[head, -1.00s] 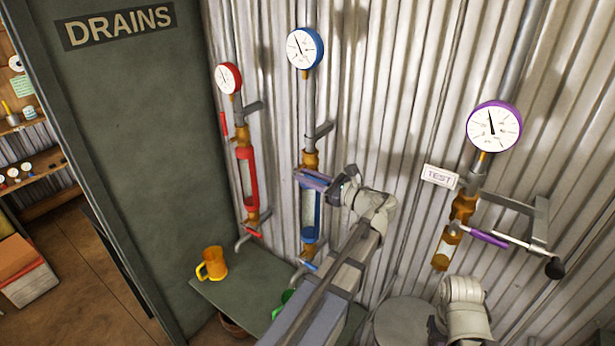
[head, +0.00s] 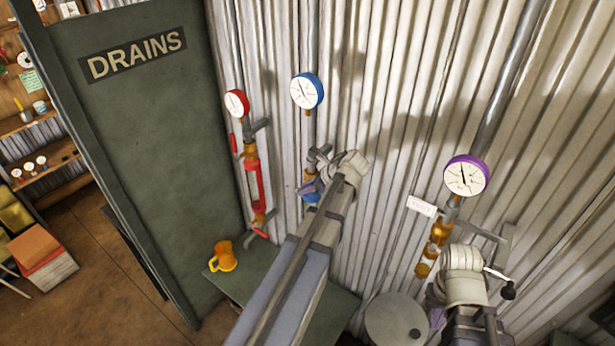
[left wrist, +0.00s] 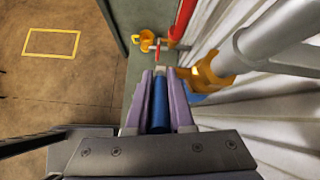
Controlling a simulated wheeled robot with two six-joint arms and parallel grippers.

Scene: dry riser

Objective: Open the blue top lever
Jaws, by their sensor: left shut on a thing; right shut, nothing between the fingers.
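My left gripper (head: 312,187) is at the upper fitting of the blue-gauge pipe. In the left wrist view its purple fingers (left wrist: 160,110) are shut on the blue top lever (left wrist: 160,98), which lies lengthwise between them. The lever's joint with the brass valve (left wrist: 212,78) cannot be made out. The blue gauge (head: 307,90) is above, and my left arm hides most of the pipe below. My right gripper (head: 437,316) is shut and empty at the lower right, partly hidden by its own wrist, below the purple-gauge pipe.
The red-gauge pipe (head: 254,180) stands just left of the blue one. An orange mug (head: 223,257) is on the green bench (head: 256,285). The purple gauge (head: 466,175) and a black-knobbed lever (head: 508,291) are at right. A round grey lid (head: 392,322) is below.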

